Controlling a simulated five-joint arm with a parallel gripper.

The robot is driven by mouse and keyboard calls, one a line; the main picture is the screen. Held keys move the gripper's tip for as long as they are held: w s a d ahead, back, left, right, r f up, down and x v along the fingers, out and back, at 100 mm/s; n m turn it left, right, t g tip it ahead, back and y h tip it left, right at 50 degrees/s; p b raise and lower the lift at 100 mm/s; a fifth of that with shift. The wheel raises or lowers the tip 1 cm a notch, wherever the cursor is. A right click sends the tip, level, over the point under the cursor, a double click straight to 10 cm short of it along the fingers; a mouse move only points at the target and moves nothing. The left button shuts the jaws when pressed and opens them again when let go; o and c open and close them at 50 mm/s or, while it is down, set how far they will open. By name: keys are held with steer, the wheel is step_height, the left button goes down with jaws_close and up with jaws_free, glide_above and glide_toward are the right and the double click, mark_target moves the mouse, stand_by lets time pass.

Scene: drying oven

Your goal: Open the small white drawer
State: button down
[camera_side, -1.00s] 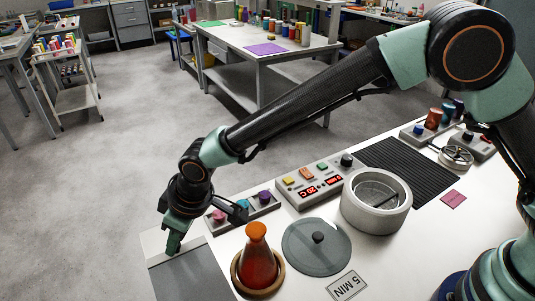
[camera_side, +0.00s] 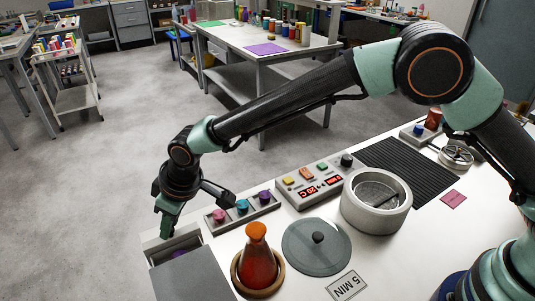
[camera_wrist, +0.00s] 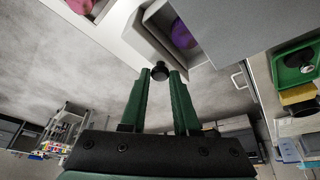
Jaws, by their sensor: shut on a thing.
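The small white drawer (camera_side: 165,240) at the left end of the bench is pulled partly out from under a grey top (camera_side: 190,278). A purple thing inside it shows in part. In the wrist view the drawer (camera_wrist: 150,14) has a dark round knob (camera_wrist: 160,71) on its front. My gripper (camera_side: 166,232) is at the drawer's front in the side view. In the wrist view its two green fingers (camera_wrist: 160,80) are shut on the knob, one on each side.
A rack with coloured knobs (camera_side: 243,208) stands close behind the drawer. An orange flask (camera_side: 256,258) sits in a ring on the bench, with a round lid (camera_side: 317,246) and a metal pot (camera_side: 377,201) to its right. Open floor lies left of the bench.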

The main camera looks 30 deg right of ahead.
steer(key=w, duration=0.7)
steer(key=shift+w, duration=0.15)
steer(key=c, duration=0.7)
jaws_free()
steer(key=shift+o, duration=0.2)
steer(key=v, duration=1.2)
steer(key=shift+s, duration=0.2)
steer(key=shift+a, duration=0.1)
